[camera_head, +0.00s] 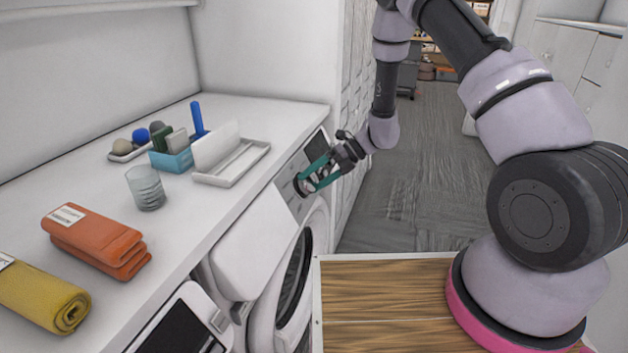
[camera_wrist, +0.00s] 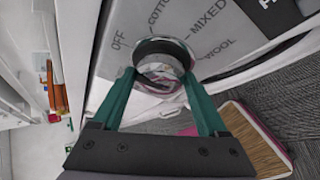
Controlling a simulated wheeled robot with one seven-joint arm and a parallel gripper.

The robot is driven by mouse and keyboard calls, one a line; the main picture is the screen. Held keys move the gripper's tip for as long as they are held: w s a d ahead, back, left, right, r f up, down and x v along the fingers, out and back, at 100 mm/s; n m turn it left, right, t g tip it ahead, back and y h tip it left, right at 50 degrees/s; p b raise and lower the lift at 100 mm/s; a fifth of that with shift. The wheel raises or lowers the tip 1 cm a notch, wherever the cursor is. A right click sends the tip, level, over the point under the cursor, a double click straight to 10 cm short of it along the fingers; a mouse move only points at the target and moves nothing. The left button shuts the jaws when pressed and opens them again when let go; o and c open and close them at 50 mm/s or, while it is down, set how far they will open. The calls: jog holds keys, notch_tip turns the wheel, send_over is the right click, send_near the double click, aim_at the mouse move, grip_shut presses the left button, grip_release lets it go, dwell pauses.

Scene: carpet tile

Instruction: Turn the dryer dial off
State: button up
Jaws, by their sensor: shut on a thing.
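The dryer (camera_head: 312,228) is the white front-loading machine under the counter, with a grey control panel (camera_head: 288,192) at its upper front. The round silver dial (camera_wrist: 158,64) sits on that panel in the wrist view, with OFF, COTTON, MIXED and WOOL printed around it. OFF is at its upper left. In the head view the dial (camera_head: 302,186) is partly hidden by my fingers. My gripper (camera_head: 311,178) has teal fingers, one on each side of the dial, and is shut on it; it also shows in the wrist view (camera_wrist: 158,84). I cannot tell which label the dial points to.
The white counter (camera_head: 235,215) above holds a yellow roll (camera_head: 42,296), orange folded towels (camera_head: 95,240), a glass (camera_head: 146,188), a blue box (camera_head: 172,160) and a white tray (camera_head: 232,164). Another machine (camera_head: 180,325) stands nearer. Carpeted floor (camera_head: 425,150) is clear beyond.

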jog(key=shift+s+f, duration=0.1)
jog(key=o, duration=1.3)
jog(key=shift+c, duration=0.2)
jog(key=v, duration=1.1)
